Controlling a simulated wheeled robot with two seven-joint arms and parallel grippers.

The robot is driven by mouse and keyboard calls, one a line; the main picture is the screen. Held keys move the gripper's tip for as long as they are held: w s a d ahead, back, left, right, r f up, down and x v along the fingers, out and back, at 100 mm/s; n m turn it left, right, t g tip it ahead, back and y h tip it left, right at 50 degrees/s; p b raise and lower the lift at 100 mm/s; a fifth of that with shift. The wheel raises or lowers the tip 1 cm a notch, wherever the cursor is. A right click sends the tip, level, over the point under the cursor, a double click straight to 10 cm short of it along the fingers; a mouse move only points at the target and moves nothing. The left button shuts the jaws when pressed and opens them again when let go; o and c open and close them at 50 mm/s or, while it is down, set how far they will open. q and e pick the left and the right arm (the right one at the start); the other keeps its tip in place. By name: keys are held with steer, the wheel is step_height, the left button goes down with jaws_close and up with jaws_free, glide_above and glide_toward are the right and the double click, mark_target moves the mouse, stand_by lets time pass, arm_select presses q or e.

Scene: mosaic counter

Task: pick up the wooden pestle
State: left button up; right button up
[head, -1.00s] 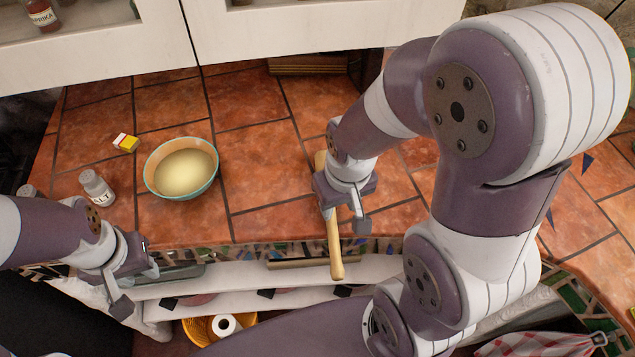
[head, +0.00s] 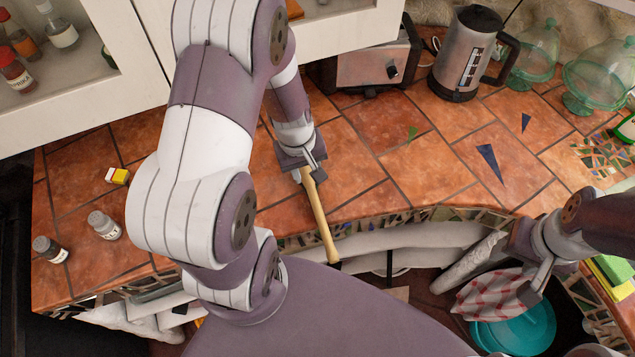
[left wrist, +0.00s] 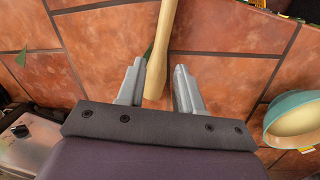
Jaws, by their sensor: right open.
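The wooden pestle (head: 319,215) lies on the tiled counter (head: 380,165), its lower end sticking out past the front edge. My left gripper (head: 309,172) is at its far end in the head view and hides that end. In the left wrist view the pestle (left wrist: 157,60) runs between the two open fingers of my left gripper (left wrist: 160,85), with a narrow gap at the right finger. I cannot tell whether the left finger touches it. My right gripper (head: 533,277) is open, at the lower right beyond the counter edge, away from the pestle.
A toaster (head: 365,65) and a kettle (head: 468,60) stand at the back, green glass domes (head: 535,50) to their right. A bowl (left wrist: 296,118) shows in the left wrist view.

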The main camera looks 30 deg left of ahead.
mark_target(309, 183)
arm_select(q)
steer(key=f, duration=0.2)
steer(key=w+f, duration=0.1)
steer(key=f, duration=0.5)
steer(key=shift+w+a, duration=0.2)
steer(key=shift+w, duration=0.15)
jaws_close()
